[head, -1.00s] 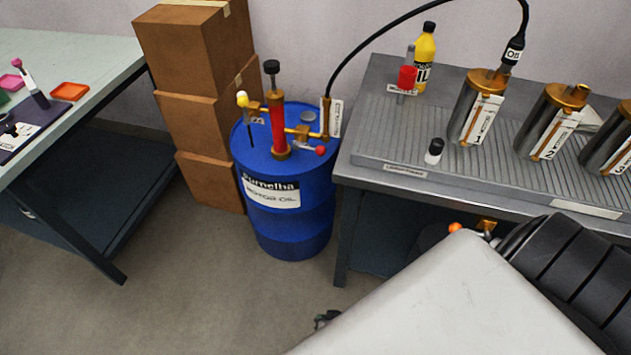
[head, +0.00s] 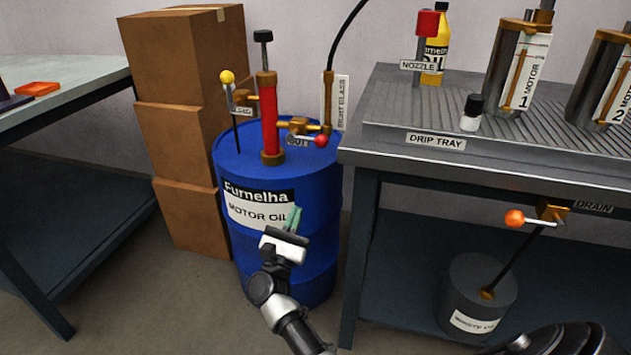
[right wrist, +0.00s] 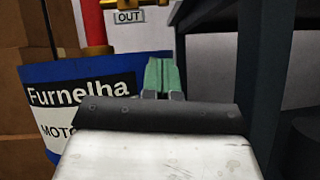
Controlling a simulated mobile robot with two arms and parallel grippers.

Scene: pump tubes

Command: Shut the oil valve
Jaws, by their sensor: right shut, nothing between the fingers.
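The blue oil drum (head: 312,197) stands on the floor and shows again in the right wrist view (right wrist: 45,76). On its top is a red pump (head: 269,122). A brass valve labelled OUT sits right of the pump, with a red-ball lever (head: 320,141). A yellow-ball lever (head: 228,77) stands up on the pump's left. My right gripper (head: 292,219), with green fingertips, is shut and empty before the drum's front, below the OUT valve. Its fingertips also show in the right wrist view (right wrist: 161,75). My left gripper is out of view.
The bench's drip tray (head: 480,151) is close to the drum's right, holding metal cylinders. Below it are an orange-ball DRAIN lever (head: 514,218) and a dark waste pail (head: 460,285). Cardboard boxes (head: 180,132) stand left of the drum.

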